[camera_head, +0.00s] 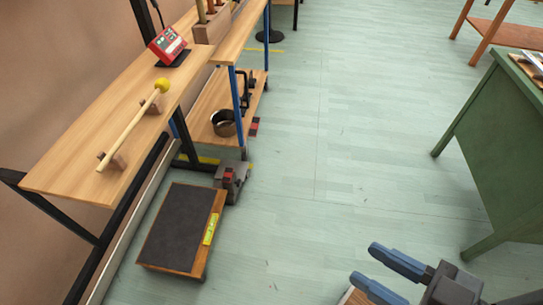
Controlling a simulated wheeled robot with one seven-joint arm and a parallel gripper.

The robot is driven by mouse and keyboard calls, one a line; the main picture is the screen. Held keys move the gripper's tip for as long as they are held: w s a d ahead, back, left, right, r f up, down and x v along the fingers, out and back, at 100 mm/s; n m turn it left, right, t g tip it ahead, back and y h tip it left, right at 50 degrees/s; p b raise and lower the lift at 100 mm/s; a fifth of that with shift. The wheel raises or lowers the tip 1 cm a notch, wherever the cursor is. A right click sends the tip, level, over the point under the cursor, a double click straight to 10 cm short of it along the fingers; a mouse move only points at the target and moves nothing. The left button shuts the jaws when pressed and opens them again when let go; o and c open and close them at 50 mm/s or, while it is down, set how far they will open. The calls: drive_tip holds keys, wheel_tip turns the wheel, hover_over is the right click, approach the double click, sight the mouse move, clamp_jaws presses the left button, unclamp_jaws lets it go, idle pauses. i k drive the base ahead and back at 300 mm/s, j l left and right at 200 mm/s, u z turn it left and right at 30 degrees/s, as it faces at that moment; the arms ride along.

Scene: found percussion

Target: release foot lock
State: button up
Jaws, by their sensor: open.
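No part is plainly marked as the foot lock. A dark grey block with a small red part (231,180) sits on the floor at the right rear corner of a low black-topped platform. Another small red part (255,126) shows low beside the blue-posted shelf unit (237,96). I cannot tell which of these is the lock. My gripper (371,267), with blue fingers, is at the lower right. It is open with nothing seen between the fingers, well apart from both red parts.
The low platform (172,228) with a yellow label stands at the lower left. Above it is a wooden bench (75,168) bearing a yellow-headed mallet (135,122) and a red device (168,46). A green desk (487,130) stands at right. The middle floor is clear.

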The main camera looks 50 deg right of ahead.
sight(229, 173)
drive_tip(key=z, duration=0.4)
drive_tip(key=i+l+u, duration=0.4)
drive_tip(key=i, duration=0.3)
drive_tip(key=i+l+u, duration=0.45)
drive_tip(key=i+l, duration=0.15)
drive_tip(key=l, duration=0.2)
